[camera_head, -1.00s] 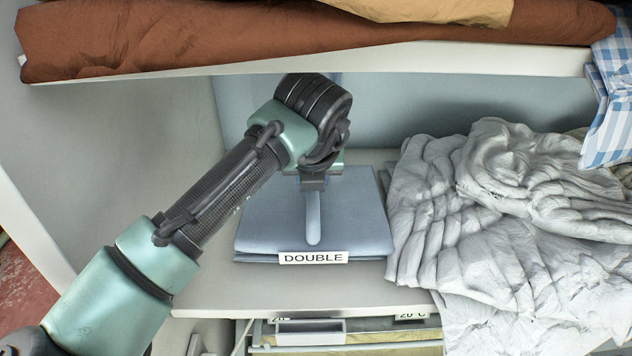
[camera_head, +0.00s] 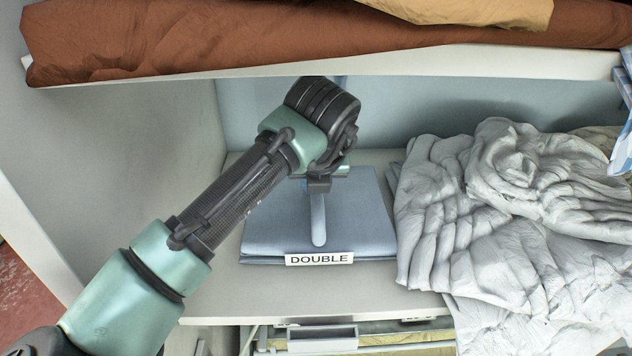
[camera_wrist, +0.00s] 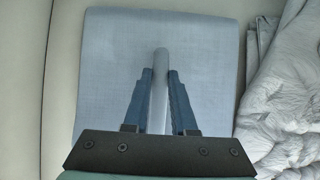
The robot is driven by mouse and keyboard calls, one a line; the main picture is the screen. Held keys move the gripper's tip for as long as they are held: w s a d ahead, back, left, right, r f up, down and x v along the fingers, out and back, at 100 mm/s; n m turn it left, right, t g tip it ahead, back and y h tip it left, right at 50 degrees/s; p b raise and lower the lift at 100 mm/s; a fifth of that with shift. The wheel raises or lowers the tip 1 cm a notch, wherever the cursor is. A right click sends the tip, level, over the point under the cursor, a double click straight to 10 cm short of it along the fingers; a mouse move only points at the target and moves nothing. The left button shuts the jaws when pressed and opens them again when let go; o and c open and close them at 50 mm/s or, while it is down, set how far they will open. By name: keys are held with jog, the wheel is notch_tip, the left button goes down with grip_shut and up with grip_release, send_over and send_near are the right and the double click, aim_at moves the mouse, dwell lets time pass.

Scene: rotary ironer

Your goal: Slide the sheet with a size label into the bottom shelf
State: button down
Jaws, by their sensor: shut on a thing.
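The folded blue-grey sheet (camera_head: 270,222) lies flat on the bottom shelf (camera_head: 230,300). It bears a white label reading DOUBLE (camera_head: 319,258) on its front edge. My gripper (camera_head: 318,186) is over the middle of the sheet, with a pale, rounded upright strip (camera_head: 318,222) running from it toward the label. In the wrist view, my gripper (camera_wrist: 160,75) has its two blue fingers on either side of this strip (camera_wrist: 160,60), shut on it. The strip matches the sheet's colour and seems part of it. The sheet's far part is partly hidden by my wrist in the head view.
A crumpled grey-white cloth pile (camera_head: 500,220) lies close along the sheet's right side. The upper shelf (camera_head: 480,62) holds brown cloth (camera_head: 200,40) above my arm. The left side wall (camera_head: 110,160) leaves bare shelf beside the sheet. A tray-like holder (camera_head: 322,338) shows below.

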jog(key=c, duration=0.6)
grip_release()
jog(key=shift+c, duration=0.2)
jog(key=shift+f, duration=0.1)
